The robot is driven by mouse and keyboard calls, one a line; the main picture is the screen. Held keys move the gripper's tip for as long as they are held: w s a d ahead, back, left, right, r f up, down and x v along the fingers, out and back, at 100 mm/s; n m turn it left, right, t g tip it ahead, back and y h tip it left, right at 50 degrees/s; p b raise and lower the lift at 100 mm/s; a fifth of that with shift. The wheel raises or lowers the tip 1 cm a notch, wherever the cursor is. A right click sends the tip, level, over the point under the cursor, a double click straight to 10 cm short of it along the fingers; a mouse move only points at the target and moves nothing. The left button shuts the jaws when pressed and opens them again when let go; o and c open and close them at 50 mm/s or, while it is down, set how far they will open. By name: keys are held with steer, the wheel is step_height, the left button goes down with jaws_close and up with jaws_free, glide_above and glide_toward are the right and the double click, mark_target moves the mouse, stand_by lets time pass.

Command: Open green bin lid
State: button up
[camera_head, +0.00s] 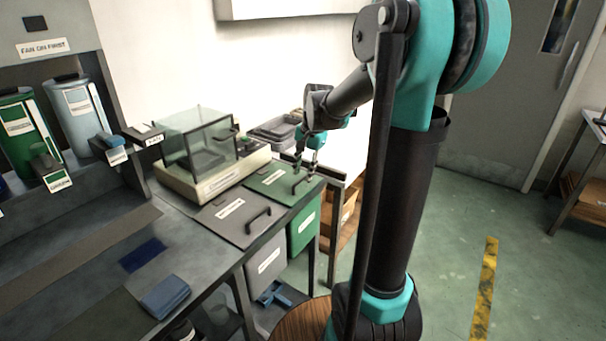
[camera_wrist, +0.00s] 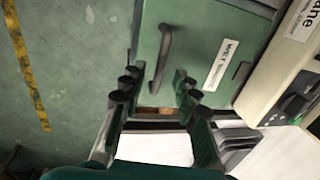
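The green bin lid (camera_head: 270,186) lies flat and closed on the green bin (camera_head: 302,232), at the far right end of the bench. It has a dark bar handle (camera_head: 304,187) near its front edge and a white label. In the wrist view the lid (camera_wrist: 195,45) fills the upper middle, with its label reading "WET" and its handle (camera_wrist: 162,58) left of centre. My gripper (camera_head: 305,176) is above the lid close to the handle. Contact cannot be told.
A grey bin lid (camera_head: 228,222) with its own handle is left of the green lid. A clear-covered instrument (camera_head: 200,150) stands behind it. Dark trays (camera_head: 275,132) sit at the wall. Floor is open on the right.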

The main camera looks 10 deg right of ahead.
steer(key=shift+w+a+f, duration=0.1)
steer(key=shift+a+f, duration=0.05)
steer(key=shift+f, duration=0.65)
jaws_close()
